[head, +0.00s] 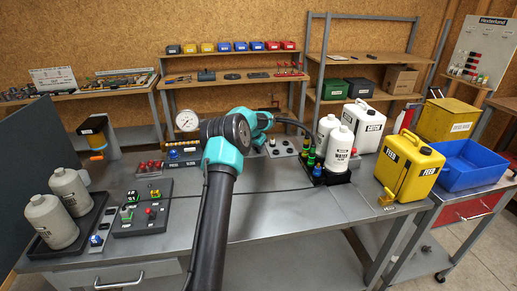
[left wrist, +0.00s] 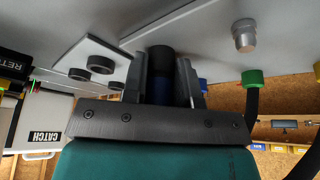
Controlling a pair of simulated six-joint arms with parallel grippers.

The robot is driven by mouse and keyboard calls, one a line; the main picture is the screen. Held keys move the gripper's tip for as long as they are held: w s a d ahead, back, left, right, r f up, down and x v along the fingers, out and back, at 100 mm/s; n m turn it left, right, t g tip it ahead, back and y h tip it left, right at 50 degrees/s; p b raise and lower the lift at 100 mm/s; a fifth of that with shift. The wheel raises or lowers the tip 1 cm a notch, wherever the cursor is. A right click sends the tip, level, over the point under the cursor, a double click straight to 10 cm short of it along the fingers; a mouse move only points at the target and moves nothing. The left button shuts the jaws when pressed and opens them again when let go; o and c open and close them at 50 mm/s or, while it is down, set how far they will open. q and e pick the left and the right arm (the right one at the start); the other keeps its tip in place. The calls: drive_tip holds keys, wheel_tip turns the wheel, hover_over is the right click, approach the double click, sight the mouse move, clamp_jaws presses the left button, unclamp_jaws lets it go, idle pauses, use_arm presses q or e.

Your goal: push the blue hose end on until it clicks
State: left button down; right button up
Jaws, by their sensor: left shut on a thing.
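My left gripper (left wrist: 161,68) is shut on the blue hose end (left wrist: 160,88), a dark blue piece with a black upper part between the two fingers. In the head view my left arm reaches to the back middle of the bench; its teal wrist (head: 261,119) shows, but the fingers and hose end are mostly hidden. In the left wrist view a bare metal fitting (left wrist: 243,36) sticks out of the pale surface, right of the gripper. Whether the blue end touches a fitting cannot be told. My right gripper is not in view.
A green hose end (left wrist: 252,77) is to the right in the left wrist view. A plate with black round knobs (left wrist: 101,64) is to the left. White bottles (head: 339,147) and a yellow jug (head: 408,168) stand on the right. The bench front (head: 285,210) is clear.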

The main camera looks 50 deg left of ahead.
use_arm(q)
drive_tip(key=shift+f, duration=0.1)
drive_tip(key=c, duration=0.8)
unclamp_jaws()
drive_tip(key=v, duration=1.7)
drive_tip(key=shift+r, duration=0.25)
